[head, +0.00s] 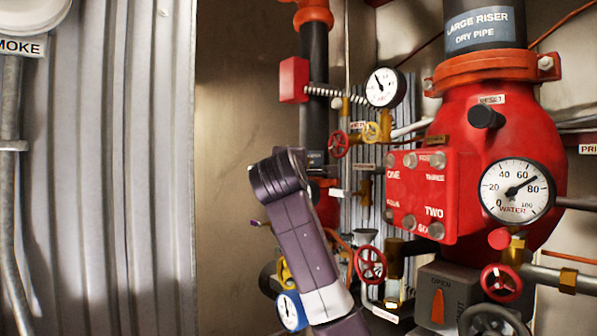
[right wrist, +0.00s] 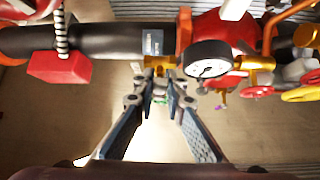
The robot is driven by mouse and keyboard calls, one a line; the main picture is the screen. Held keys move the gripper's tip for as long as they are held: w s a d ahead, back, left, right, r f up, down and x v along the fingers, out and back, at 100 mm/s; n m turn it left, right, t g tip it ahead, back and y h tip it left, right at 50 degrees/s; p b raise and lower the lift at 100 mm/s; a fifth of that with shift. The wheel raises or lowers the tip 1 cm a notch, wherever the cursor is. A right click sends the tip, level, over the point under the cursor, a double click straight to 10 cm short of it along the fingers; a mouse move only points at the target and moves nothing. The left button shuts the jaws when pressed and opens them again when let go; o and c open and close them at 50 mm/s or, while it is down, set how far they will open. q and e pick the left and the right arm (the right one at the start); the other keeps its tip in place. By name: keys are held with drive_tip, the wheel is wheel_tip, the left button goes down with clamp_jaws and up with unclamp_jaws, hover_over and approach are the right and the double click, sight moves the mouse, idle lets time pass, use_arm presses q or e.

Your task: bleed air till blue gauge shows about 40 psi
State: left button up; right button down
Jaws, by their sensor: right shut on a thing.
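The blue-rimmed gauge (head: 291,311) shows at the bottom of the head view, left of my arm and partly cut off; its reading is too small to tell. My right gripper (right wrist: 161,82) is in the right wrist view, its two fingers close together at a small brass fitting (right wrist: 160,62) beside the black pipe (right wrist: 105,40). It is shut on this fitting, whose gripped part is mostly hidden between the fingertips. In the head view my purple arm hides the gripper. My left gripper is not in view.
A red valve body (head: 455,160) with a water gauge (head: 516,191) stands on the right. A white-faced gauge (head: 385,87) and a red handwheel (head: 370,264) are near my arm. A red box (head: 294,80) sits on the pipe.

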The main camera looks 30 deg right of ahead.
drive_tip(key=shift+r+n+y, duration=0.1)
drive_tip(key=shift+n+y, duration=0.2)
idle(0.4)
drive_tip(key=c, duration=2)
unclamp_jaws()
drive_tip(key=shift+o, duration=0.2)
drive_tip(key=shift+s+a, duration=0.1)
drive_tip(key=v, duration=1.1)
drive_tip(key=shift+s+a, duration=0.2)
drive_tip(key=shift+a, duration=0.15)
